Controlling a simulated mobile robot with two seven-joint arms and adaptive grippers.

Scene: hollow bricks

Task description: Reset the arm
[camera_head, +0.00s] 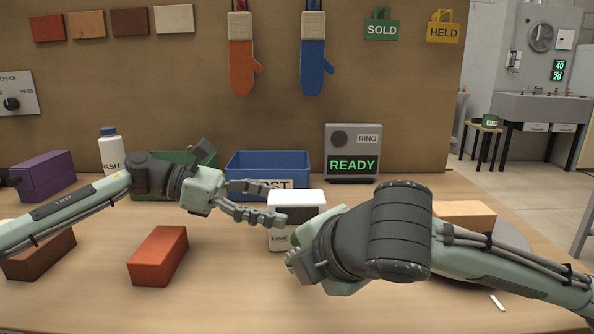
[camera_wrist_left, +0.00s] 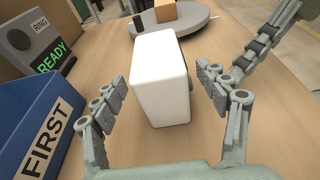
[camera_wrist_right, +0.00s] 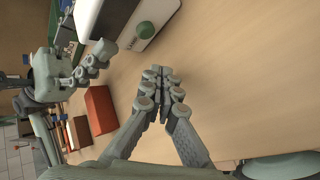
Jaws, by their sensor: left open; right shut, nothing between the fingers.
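My left gripper (camera_head: 276,203) is open in the head view, with its fingers pointing right beside the white boxy device (camera_head: 290,240). My right gripper (camera_wrist_right: 163,72) is shut and empty in the right wrist view, above the bare table and near the device's green button (camera_wrist_right: 145,29).
A blue bin (camera_head: 262,162) and a grey READY box (camera_head: 352,155) stand behind. A red-orange brick (camera_head: 158,257), a purple brick (camera_head: 46,176) and a white bottle (camera_head: 111,152) are at left. A tan brick (camera_head: 465,213) sits on a round grey plate at right. The front middle is clear.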

